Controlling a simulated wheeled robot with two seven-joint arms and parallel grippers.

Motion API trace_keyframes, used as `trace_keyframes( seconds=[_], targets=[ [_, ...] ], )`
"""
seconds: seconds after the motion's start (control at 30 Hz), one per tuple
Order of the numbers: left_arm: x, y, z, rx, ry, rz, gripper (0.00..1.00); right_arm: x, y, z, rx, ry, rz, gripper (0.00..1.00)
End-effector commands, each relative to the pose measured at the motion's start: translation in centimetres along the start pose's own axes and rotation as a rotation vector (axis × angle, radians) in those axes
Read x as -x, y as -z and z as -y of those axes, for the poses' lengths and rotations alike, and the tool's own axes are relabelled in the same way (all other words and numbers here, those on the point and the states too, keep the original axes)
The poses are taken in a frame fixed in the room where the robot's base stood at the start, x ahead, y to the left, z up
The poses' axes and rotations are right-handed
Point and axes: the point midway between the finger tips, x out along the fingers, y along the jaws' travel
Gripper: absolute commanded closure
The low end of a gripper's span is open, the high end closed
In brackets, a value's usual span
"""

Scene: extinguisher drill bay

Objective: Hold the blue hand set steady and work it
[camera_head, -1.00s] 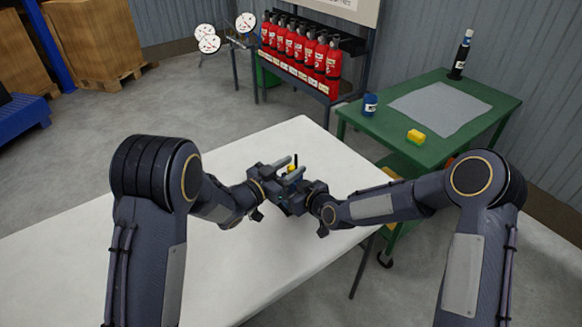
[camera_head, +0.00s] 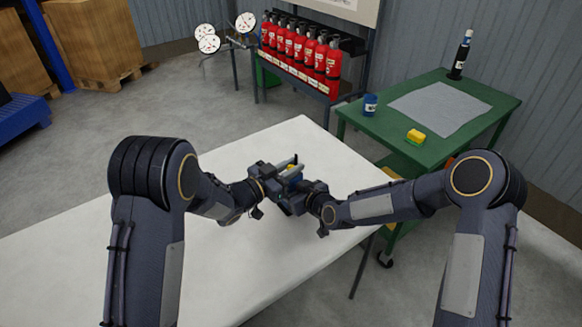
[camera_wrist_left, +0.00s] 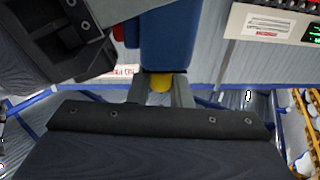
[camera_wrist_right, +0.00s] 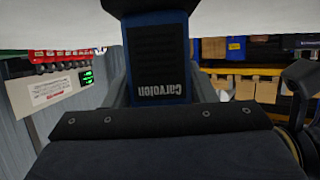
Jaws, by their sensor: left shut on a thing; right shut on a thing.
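The blue hand set (camera_head: 295,178) is between my two grippers above the white table (camera_head: 160,245); in the head view they mostly hide it. In the right wrist view (camera_wrist_right: 160,65) its dark ribbed face, blue edges and upside-down lettering show, with my right gripper shut on it. In the left wrist view its blue body (camera_wrist_left: 166,40) fills the upper middle, with a yellow part (camera_wrist_left: 160,83) between the fingers of my left gripper. My left gripper (camera_head: 285,175) is shut at the hand set. Its exact contact is hard to tell.
Red extinguishers (camera_head: 310,52) stand on a rack behind. The table's left part is clear.

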Motion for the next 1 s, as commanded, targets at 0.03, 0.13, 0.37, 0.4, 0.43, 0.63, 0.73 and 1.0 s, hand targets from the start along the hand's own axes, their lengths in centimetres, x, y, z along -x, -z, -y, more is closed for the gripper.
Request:
trace_keyframes(
  seconds=[0.03, 0.13, 0.37, 0.4, 0.43, 0.63, 0.73, 1.0],
  targets=[
    [0.00, 0.09, 0.17, 0.000, -0.018, -0.004, 1.00, 0.00, 0.06, 0.06, 0.001, 0.001, -0.001, 0.86],
    [0.03, 0.11, 0.24, 0.000, -0.075, -0.006, 1.00, 0.00, 0.06, 0.08, 0.001, 0.001, -0.001, 0.86],
    [0.00, 0.10, 0.27, -0.004, -0.266, -0.011, 1.00, 0.00, 0.06, 0.11, 0.001, 0.002, -0.001, 0.86],
    [0.00, 0.12, 0.29, -0.004, -0.304, -0.012, 1.00, 0.00, 0.06, 0.12, 0.001, 0.002, -0.001, 0.86],
    [-0.02, 0.14, 0.27, -0.005, -0.334, -0.013, 1.00, 0.00, 0.05, 0.12, 0.001, 0.002, -0.001, 0.86],
    [-0.04, 0.07, 0.22, -0.006, -0.525, -0.015, 1.00, 0.00, 0.04, 0.14, 0.001, 0.003, 0.000, 0.86],
    [-0.06, 0.04, 0.17, -0.005, -0.620, -0.017, 1.00, 0.01, 0.03, 0.15, 0.001, 0.003, 0.000, 0.86],
    [-0.07, -0.05, 0.09, -0.003, -0.865, -0.020, 1.00, 0.01, 0.03, 0.16, 0.001, 0.003, 0.000, 0.86]
  ],
)
